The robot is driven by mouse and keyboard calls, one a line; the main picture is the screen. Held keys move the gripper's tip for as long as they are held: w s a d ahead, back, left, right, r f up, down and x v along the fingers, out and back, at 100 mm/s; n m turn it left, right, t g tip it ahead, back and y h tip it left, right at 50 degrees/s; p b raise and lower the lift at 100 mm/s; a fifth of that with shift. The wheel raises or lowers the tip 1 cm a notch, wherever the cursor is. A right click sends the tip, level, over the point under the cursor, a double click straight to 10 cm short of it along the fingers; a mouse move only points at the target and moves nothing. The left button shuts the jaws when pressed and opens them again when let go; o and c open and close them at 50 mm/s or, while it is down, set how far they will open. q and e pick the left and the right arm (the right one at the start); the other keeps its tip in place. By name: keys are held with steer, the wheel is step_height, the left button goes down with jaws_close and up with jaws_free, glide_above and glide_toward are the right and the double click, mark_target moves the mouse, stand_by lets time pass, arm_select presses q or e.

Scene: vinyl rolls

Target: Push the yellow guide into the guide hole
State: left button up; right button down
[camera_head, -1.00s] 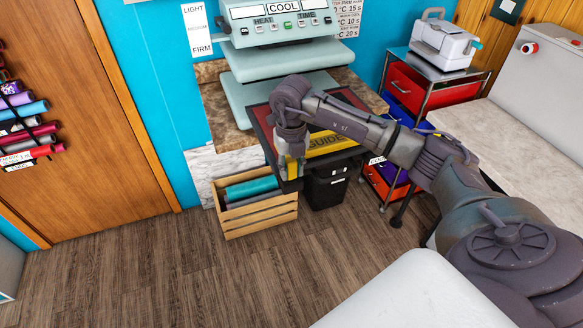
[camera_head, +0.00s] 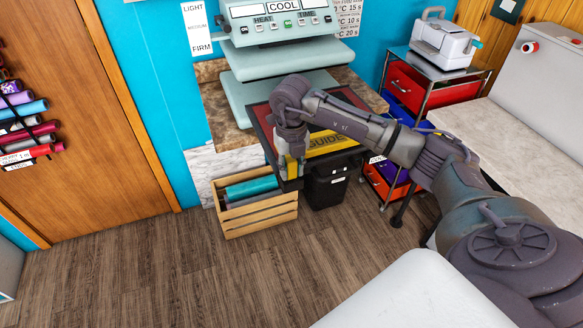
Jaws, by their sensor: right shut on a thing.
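The yellow guide (camera_head: 326,143), marked "GUIDE", lies on a dark-framed red tray (camera_head: 262,122) in front of the heat press, partly hidden behind my right arm. My right gripper (camera_head: 291,170) points down at the tray's front left corner. It is shut on a yellow piece between its fingers. My arm hides whether this piece joins the marked yellow strip. The guide hole cannot be made out. My left gripper is not in view.
The pale green heat press (camera_head: 284,62) stands on a brown counter behind the tray. A wooden crate (camera_head: 258,215) with rolls and a black bin (camera_head: 328,187) stand on the floor below. A drawer cart (camera_head: 440,97) is at the right. The floor at front left is clear.

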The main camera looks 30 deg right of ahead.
steer(key=shift+s+f, duration=0.15)
steer(key=shift+f, duration=0.1)
steer(key=c, duration=1.3)
jaws_free()
steer(key=shift+a, duration=0.1)
steer(key=o, duration=0.5)
steer(key=shift+o, duration=0.4)
steer(key=o, duration=0.4)
steer(key=shift+w+r, duration=0.1)
steer(key=shift+w, duration=0.1)
steer(key=shift+o, duration=0.2)
steer(key=shift+r, duration=0.15)
steer(key=shift+r+p, duration=2.25)
steer(key=shift+r, duration=1.1)
